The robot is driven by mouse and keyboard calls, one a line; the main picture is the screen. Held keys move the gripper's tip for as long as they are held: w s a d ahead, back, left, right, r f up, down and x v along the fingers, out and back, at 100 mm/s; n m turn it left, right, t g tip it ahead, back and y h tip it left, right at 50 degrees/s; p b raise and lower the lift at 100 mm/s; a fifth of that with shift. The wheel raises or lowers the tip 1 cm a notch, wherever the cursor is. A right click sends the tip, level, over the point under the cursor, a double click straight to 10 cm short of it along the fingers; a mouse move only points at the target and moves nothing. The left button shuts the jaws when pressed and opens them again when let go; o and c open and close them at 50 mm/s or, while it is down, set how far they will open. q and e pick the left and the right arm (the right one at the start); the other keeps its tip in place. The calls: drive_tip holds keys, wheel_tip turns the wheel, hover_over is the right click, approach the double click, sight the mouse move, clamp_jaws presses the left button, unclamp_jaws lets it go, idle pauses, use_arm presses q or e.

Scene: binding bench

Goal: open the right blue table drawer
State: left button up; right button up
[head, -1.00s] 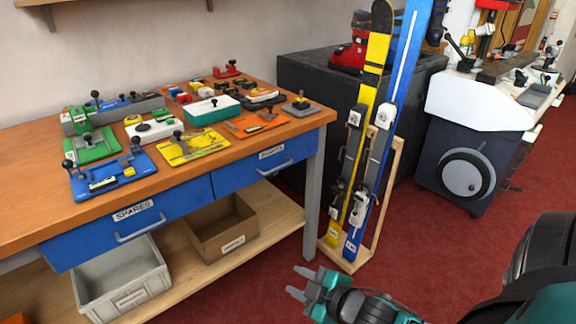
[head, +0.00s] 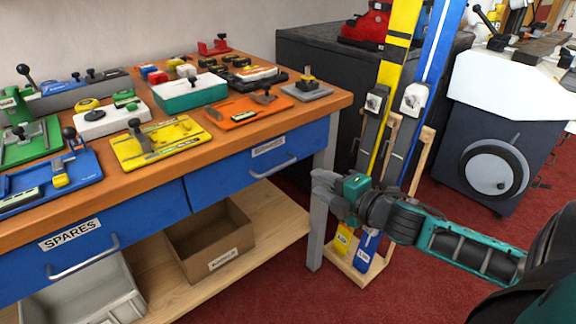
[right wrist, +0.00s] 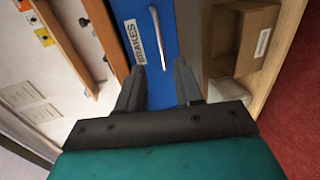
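The right blue drawer (head: 228,173) is under the wooden bench top, shut flush as far as I can see. Its silver bar handle (head: 273,167) sits below a label. In the right wrist view the drawer (right wrist: 183,30) carries a label reading BRAKES, and its handle (right wrist: 158,38) lies ahead of the fingers. My right gripper (head: 318,183) is right of the handle, by the bench leg, apart from it. In the right wrist view the right gripper (right wrist: 160,85) has its two fingers spread with nothing between them. My left gripper is not in view.
The left drawer (head: 130,222) is labelled SPARES. A cardboard box (head: 240,237) and a grey bin (head: 115,285) stand on the lower shelf (head: 275,213). The bench leg (head: 318,225) and the skis (head: 392,100) in a wooden stand are close to my right arm.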

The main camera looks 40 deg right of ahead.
sight(283, 166)
use_arm(q)
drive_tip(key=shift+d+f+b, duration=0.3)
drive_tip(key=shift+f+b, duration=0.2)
drive_tip(key=shift+b, duration=0.4)
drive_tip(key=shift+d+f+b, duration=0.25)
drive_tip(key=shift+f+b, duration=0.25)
drive_tip(key=shift+b, duration=0.4)
use_arm(e)
drive_tip(key=shift+x, duration=6.35)
drive_tip(key=shift+a, duration=0.15)
drive_tip(key=shift+c, duration=0.4)
clamp_jaws()
